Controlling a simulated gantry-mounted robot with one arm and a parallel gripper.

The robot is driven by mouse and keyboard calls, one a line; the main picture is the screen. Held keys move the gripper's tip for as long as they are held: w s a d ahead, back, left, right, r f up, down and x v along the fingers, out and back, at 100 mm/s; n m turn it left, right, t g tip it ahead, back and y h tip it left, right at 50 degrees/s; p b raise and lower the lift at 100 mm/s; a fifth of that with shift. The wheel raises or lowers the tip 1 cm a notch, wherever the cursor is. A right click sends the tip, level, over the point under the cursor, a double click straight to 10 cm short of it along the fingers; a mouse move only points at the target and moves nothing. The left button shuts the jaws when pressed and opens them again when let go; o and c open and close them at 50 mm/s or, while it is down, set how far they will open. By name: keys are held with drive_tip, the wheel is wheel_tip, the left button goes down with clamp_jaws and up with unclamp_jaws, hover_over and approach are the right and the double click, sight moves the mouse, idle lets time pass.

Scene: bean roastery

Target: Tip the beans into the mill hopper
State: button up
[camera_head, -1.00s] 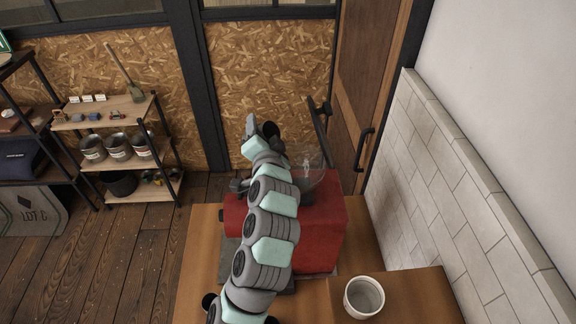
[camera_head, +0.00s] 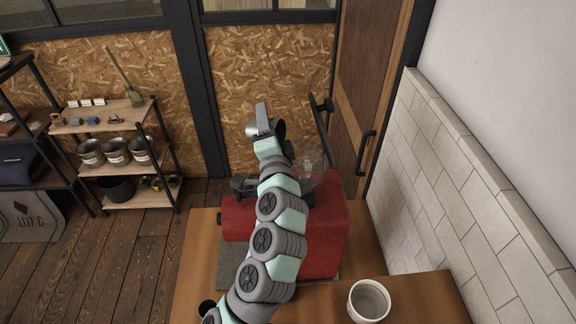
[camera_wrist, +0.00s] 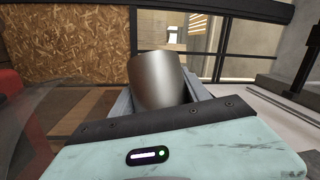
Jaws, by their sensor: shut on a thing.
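The red mill (camera_head: 325,235) stands on the wooden counter, with a clear hopper (camera_head: 312,165) on top. The mill shows at the left edge of the wrist view (camera_wrist: 12,105), and the clear, blurred edge there looks like the hopper. My gripper (camera_head: 264,122) is shut on a metal cup (camera_wrist: 157,82), which sits between the two fingers. In the head view the cup (camera_head: 252,129) is above and to the left of the hopper, apart from it in the picture, with a dark round end facing right. Its inside is hidden in the wrist view, and no beans show.
A dark upright bar (camera_head: 319,135) rises behind the hopper. A white pot (camera_head: 369,300) stands on the counter (camera_head: 420,300) at the front right. A tiled wall (camera_head: 440,190) closes off the right. A shelf (camera_head: 120,112) with several tins stands at the far left.

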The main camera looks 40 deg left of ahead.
drive_tip(key=shift+w+d+r+m+t+y+b, duration=0.15)
drive_tip(key=shift+d+r+m+t+b, duration=0.2)
drive_tip(key=shift+m+b, duration=0.35)
drive_tip(key=shift+w+d+r+m+t+y+b, duration=0.1)
drive_tip(key=shift+r+m+t+b, duration=0.1)
drive_tip(key=shift+m+t+b, duration=0.4)
drive_tip(key=shift+w+d+r+m+t+y+b, duration=0.2)
drive_tip(key=shift+m+b, duration=0.25)
drive_tip(key=shift+m, duration=0.45)
idle(0.4)
drive_tip(key=shift+w+d+r+m+t+h+b, duration=0.15)
drive_tip(key=shift+d+r+m+t+b, duration=0.1)
drive_tip(key=shift+m+t+b, duration=0.45)
drive_tip(key=shift+s+d+r+m+t+h+b, duration=0.15)
drive_tip(key=shift+d+m+t+b, duration=0.2)
drive_tip(key=shift+m, duration=0.6)
drive_tip(key=shift+w+d+r+m+t+h+b, duration=0.15)
drive_tip(key=shift+m+t+b, duration=0.35)
drive_tip(key=shift+m+b, duration=0.3)
idle(0.8)
